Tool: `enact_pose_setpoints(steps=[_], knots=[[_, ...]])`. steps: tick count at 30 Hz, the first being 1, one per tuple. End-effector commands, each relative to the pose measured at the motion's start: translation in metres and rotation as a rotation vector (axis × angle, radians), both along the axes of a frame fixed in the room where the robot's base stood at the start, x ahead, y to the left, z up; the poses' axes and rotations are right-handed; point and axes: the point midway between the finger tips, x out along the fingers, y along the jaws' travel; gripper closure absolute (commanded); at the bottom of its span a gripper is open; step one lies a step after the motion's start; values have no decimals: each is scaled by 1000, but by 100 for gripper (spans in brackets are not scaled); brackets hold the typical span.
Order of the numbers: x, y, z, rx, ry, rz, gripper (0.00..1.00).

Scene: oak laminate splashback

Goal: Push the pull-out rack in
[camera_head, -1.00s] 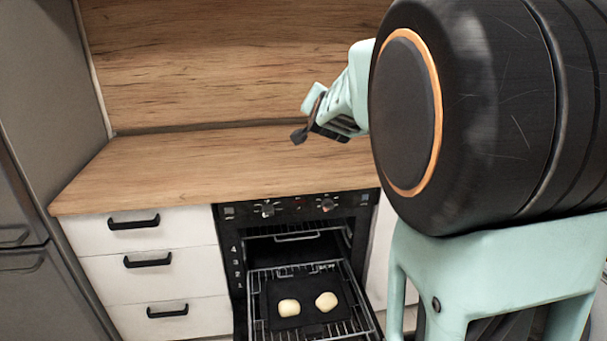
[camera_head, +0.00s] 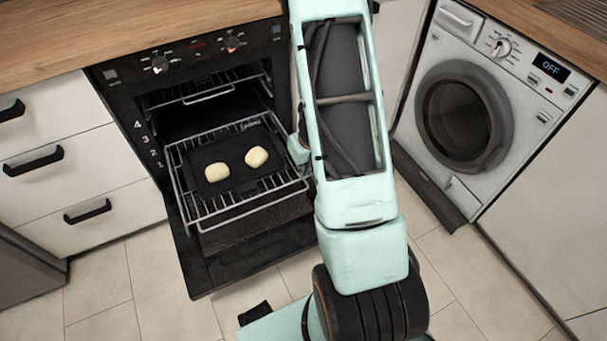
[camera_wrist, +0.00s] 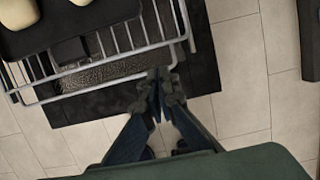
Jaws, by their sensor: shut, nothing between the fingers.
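The pull-out rack (camera_head: 205,215) is a wire rack standing out of the oven (camera_head: 190,75), above the lowered black door (camera_head: 235,260). A black tray (camera_head: 222,152) on it carries two pale rolls (camera_head: 256,157). In the wrist view the rack's wire front (camera_wrist: 125,60) runs across the upper left and ends in a corner above the fingertips. My gripper (camera_wrist: 160,78) is shut and empty, with its tips close to the rack's front bar near that corner. I cannot tell whether they touch. In the head view I cannot make out the fingertips; my arm covers the area right of the rack.
White drawers (camera_head: 70,175) with black handles stand left of the oven. A washing machine (camera_head: 465,110) stands at the right, with a dark plinth panel (camera_head: 430,185) beneath it. Tiled floor (camera_head: 130,290) is free in front of the drawers. A wooden counter (camera_head: 100,35) runs above.

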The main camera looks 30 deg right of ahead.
Motion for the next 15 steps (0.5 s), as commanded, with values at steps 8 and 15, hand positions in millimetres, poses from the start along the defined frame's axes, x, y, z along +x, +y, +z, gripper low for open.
enact_pose_setpoints(steps=[8,15], knots=[[12,-1,-50,-3,0,3,100],[21,-1,-80,-3,-2,5,100]])
